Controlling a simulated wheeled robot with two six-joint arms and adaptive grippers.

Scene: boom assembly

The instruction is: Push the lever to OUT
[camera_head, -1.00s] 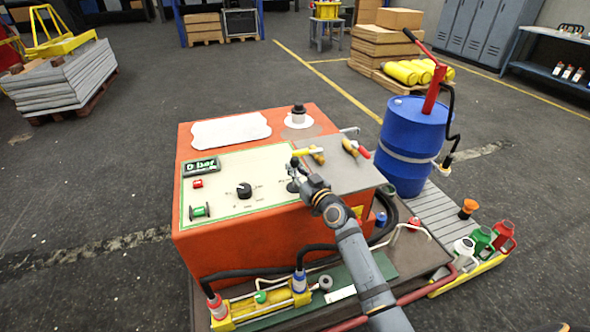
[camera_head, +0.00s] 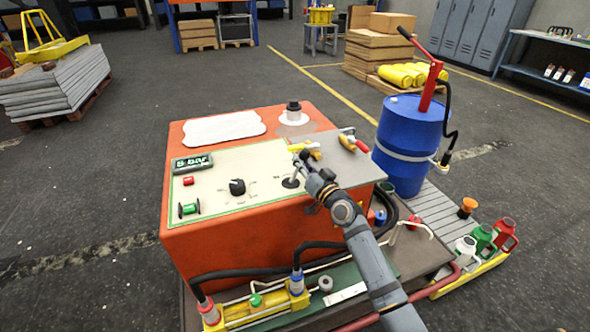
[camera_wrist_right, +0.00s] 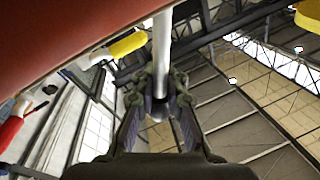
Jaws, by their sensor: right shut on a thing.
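The orange machine's cream panel (camera_head: 250,172) carries the lever, a thin upright metal rod on a dark round base (camera_head: 291,183) at the panel's right side. My right gripper (camera_head: 302,160) is at the upper part of this lever, reaching in from the lower right. In the right wrist view the pale metal rod of the lever (camera_wrist_right: 162,50) runs down between my right gripper's two fingers (camera_wrist_right: 161,100), which are closed around it. The lever's OUT marking cannot be read. My left gripper is not in view.
The panel also holds a black knob (camera_head: 237,187), a small green display (camera_head: 193,163) and a red button (camera_head: 188,181). Yellow- and red-handled tools (camera_head: 347,142) lie just behind my gripper. A blue drum (camera_head: 409,145) with a red hand pump stands at the right.

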